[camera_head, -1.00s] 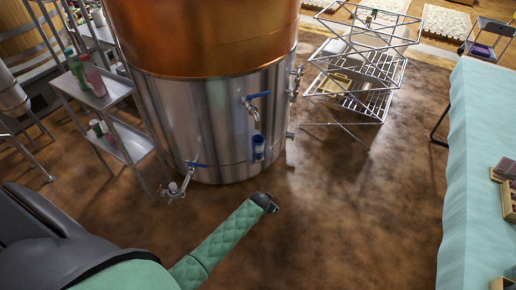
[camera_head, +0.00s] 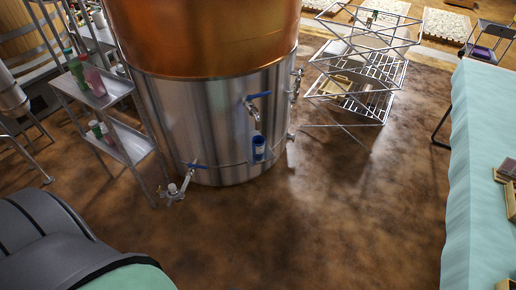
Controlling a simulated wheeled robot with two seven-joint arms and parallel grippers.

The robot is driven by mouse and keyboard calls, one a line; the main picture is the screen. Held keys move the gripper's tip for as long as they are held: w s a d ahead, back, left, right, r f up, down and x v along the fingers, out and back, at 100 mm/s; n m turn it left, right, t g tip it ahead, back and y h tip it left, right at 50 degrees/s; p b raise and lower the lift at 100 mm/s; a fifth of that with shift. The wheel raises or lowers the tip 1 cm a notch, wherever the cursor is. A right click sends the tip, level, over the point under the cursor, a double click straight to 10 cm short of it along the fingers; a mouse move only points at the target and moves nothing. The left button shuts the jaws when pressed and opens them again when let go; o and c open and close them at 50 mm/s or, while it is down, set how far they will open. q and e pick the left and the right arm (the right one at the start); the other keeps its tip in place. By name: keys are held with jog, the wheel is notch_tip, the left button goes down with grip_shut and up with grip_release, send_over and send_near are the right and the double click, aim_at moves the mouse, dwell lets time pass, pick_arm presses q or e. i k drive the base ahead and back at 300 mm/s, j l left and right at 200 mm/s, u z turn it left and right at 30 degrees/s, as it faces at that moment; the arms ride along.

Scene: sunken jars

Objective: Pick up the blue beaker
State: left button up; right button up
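A small blue beaker (camera_head: 258,148) shows at the lower front of the large metal tank (camera_head: 205,125), below a tap with a blue handle (camera_head: 255,101). It looks upright and close against the tank wall; I cannot tell what holds it up. Neither of my grippers is in view. Only a dark and green part of my own body shows at the lower left, well apart from the beaker.
A second tap (camera_head: 179,183) juts out low on the tank's left. A metal shelf (camera_head: 127,143) with bottles stands left, and a wire rack (camera_head: 358,85) behind right. A cloth-covered table (camera_head: 478,170) lines the right edge. The brown floor (camera_head: 320,220) between is clear.

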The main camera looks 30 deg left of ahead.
aim_at(258, 142)
jog(key=i+j+u, duration=0.5)
jog(key=u, duration=0.2)
jog(key=i+u, duration=0.35)
